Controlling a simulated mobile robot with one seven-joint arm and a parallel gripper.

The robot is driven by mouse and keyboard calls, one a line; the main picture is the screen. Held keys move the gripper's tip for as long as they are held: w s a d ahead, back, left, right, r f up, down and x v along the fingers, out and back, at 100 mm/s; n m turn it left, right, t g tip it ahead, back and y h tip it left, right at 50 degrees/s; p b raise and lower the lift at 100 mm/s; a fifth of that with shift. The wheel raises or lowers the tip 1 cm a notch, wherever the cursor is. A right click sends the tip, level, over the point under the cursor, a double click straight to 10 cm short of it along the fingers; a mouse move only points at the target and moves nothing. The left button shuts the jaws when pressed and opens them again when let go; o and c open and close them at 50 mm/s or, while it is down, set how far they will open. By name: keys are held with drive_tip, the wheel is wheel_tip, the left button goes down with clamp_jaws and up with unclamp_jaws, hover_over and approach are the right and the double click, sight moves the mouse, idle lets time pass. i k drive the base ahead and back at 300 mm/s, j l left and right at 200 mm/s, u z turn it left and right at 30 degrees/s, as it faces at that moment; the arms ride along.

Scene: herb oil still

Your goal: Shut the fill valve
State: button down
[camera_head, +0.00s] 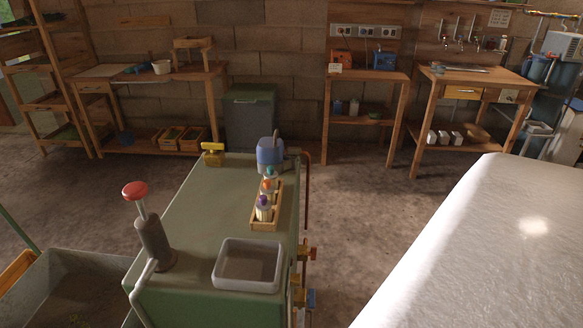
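A green cabinet (195,215) stands in the middle foreground. A yellow valve-like fitting (213,152) sits at its far left corner. On the cabinet's right side are brass fittings (304,254), one above another, with a small blue part (311,298) low down. I cannot tell which of these is the fill valve, or whether any is open or shut. A lever with a red knob (135,190) rises from a dark cylinder (155,243) at the near left. My gripper is not in view.
On the cabinet are a grey tray (248,265), a wooden rack (265,224) of small bottles and a blue-grey device (270,154). A grey trough (70,290) stands at left. Wooden tables (366,76) line the back wall. Concrete floor (350,200) is clear behind and right of the cabinet.

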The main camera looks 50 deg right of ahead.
sight(213, 147)
drive_tip(key=z, duration=2.6)
drive_tip(key=i+l+z, duration=0.1)
drive_tip(key=i+z, duration=0.3)
drive_tip(key=i, duration=0.45)
drive_tip(key=i+u, duration=0.2)
drive_tip(key=i, duration=0.4)
drive_tip(key=i+l+u, duration=0.2)
drive_tip(key=i, duration=0.4)
drive_tip(key=i+j+u, duration=0.1)
drive_tip(key=i+u, duration=0.2)
drive_tip(key=i, duration=0.25)
drive_tip(key=i+u, duration=0.3)
drive_tip(key=i, duration=0.25)
drive_tip(key=i+u, duration=0.3)
drive_tip(key=i, duration=0.25)
drive_tip(key=i+l+u, duration=0.1)
drive_tip(key=i+u, duration=0.2)
drive_tip(key=i, duration=0.25)
